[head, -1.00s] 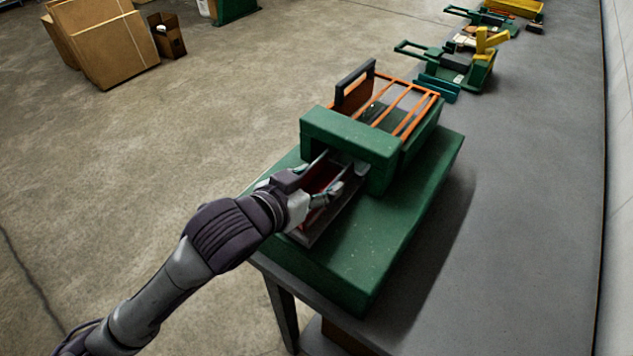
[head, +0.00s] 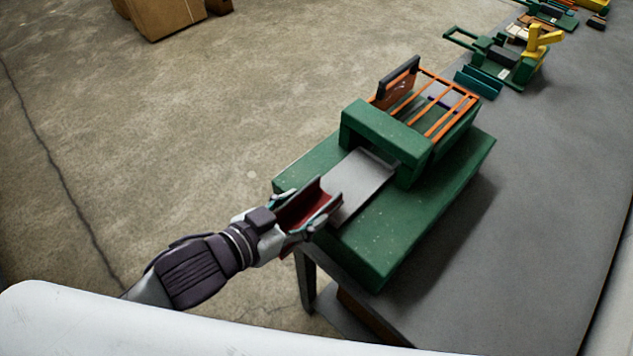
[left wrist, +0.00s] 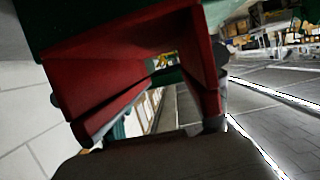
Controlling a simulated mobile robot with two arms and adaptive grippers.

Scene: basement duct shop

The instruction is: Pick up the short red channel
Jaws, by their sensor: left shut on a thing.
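The short red channel (head: 306,207) is a U-shaped piece with a red inside. My left gripper (head: 300,222) is shut on it, with fingers along its sides, at the near left end of the green machine (head: 398,128). In the left wrist view the red channel (left wrist: 110,85) fills the middle, its walls running away from the camera. In the head view it is beside the grey feed plate (head: 362,182); I cannot tell whether it touches the plate or the green base (head: 385,235). My right gripper is not in view.
The green machine stands on a long grey bench (head: 520,190). An orange guard (head: 440,100) tops its far side. Green and yellow tools (head: 515,55) lie farther along the bench. Cardboard boxes (head: 165,15) stand on the floor at the back left.

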